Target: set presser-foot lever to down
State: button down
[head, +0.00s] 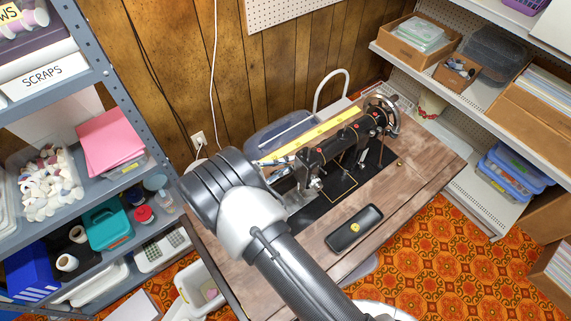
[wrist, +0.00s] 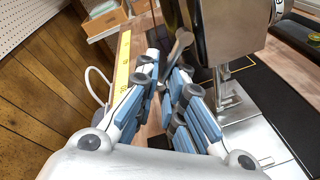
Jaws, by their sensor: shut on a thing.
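The black sewing machine (head: 338,148) stands on the wooden table, its needle end facing my arm. In the wrist view its shiny end plate (wrist: 234,32) fills the upper right, with the presser bar and foot (wrist: 226,92) below it over the silvery bed. The presser-foot lever (wrist: 181,42) is a dark, rounded arm beside the end plate, angled upward. My gripper (wrist: 166,72) is shut on the lever, its blue-padded fingers on either side. The fingers hide the lever's lower part.
A yellow measuring tape (head: 310,138) lies behind the machine. A dark case with a yellow mark (head: 354,229) lies on the table (head: 420,168) in front of it. Loaded shelves stand left and right. The wood-panelled wall is behind. The table's right part is mostly clear.

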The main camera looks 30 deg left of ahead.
jog(key=shift+w+a+r, duration=0.1)
jog(key=shift+a+r, duration=0.05)
jog(key=c, duration=1.7)
grip_release()
jog(key=shift+o, duration=0.2)
jog(key=s+a+r+m+p, duration=0.1)
jog(key=s+a, duration=0.2)
jog(key=s, duration=0.2)
jog(key=s+a+r+m+p, duration=0.1)
jog(key=s+a+r+p, duration=0.1)
jog(key=s, duration=0.2)
jog(key=s+a+r+m+y+p, duration=0.1)
jog(key=s+a+r+p, duration=0.1)
jog(key=s, duration=0.3)
jog(key=shift+s+a+r+t, duration=0.15)
jog(key=shift+s+a+t, duration=0.15)
jog(key=shift+a, duration=0.5)
jog(key=shift+m, duration=0.3)
